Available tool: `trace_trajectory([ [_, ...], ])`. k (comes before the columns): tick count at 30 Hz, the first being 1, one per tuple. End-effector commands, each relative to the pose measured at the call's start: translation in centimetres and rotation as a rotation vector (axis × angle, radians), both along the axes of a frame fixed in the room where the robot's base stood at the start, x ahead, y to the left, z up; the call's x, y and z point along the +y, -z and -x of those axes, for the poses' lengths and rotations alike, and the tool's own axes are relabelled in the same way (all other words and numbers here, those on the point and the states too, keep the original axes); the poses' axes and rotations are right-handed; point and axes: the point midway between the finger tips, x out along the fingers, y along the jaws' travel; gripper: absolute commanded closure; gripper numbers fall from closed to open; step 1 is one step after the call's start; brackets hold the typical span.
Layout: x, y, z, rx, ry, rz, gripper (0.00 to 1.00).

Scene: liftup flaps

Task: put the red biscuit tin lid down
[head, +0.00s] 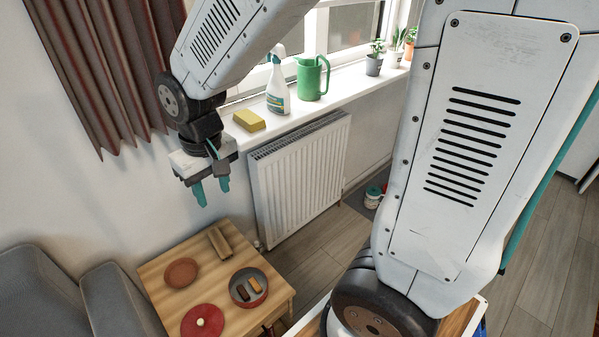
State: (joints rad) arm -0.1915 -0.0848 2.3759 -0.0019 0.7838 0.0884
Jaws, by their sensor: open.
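The red biscuit tin lid (203,321) lies on the wooden side table (158,287), near its front edge, with a pale round knob on top. The open tin (248,287) stands beside it to the right, apart from the lid, with a few brown and tan pieces inside. My gripper (212,192) has two teal fingers pointing down. It is open and empty, in the air above the table in the picture, well clear of the lid.
A reddish-brown round disc (181,272) and a wooden block (220,242) also lie on the table. A grey armchair (115,300) is at left and a white radiator (300,180) behind. The windowsill holds a yellow sponge (249,120), spray bottle (278,92) and green jug (311,79).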

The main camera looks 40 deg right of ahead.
Motion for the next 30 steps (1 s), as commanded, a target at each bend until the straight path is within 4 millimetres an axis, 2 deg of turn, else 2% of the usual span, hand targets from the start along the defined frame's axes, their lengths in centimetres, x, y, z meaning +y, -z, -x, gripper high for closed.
trace_trajectory([
  [1, -1.1, -2.0, 1.5, -0.016, 0.014, -0.002, 0.6],
  [6, -3.9, -6.5, 7.0, -0.031, 0.049, 0.0, 0.6],
  [10, -5.5, -8.8, 11.4, -0.042, 0.075, 0.001, 0.6],
  [15, -6.7, -10.1, 15.8, -0.048, 0.098, 0.004, 0.6],
  [21, -7.1, -10.4, 17.7, -0.048, 0.107, 0.005, 0.6],
  [30, -7.1, -10.4, 17.8, -0.047, 0.107, 0.005, 0.6],
])
